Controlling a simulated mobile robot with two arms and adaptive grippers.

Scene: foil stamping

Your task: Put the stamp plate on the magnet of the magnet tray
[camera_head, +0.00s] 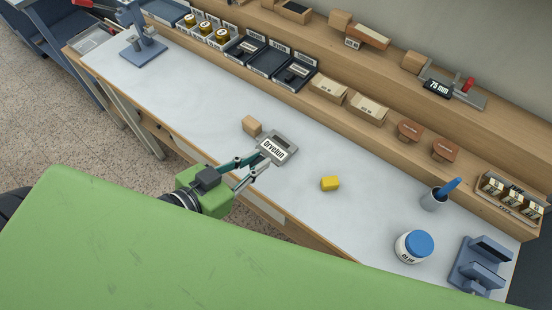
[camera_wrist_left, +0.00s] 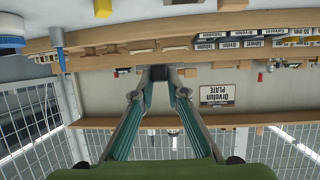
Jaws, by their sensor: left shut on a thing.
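My left gripper (camera_head: 263,161) is shut on a small dark piece, which I take to be the stamp plate (camera_wrist_left: 158,73), held between the fingertips in the left wrist view (camera_wrist_left: 159,76). A grey tray (camera_head: 291,150), likely the magnet tray, sits on the bench just beyond the fingertips in the head view. A white face lettered "Orvelun" shows there; I cannot tell whether it belongs to the plate or the tray. The magnet is not clearly visible. My right gripper is not in view.
A wooden block (camera_head: 252,125) stands beside the grey tray, and a yellow block (camera_head: 330,184) lies to its right. A glue jar (camera_head: 412,247), a cup (camera_head: 432,200) and a blue stand (camera_head: 480,265) are further right. Black trays (camera_head: 268,64) line the back. The bench between is clear.

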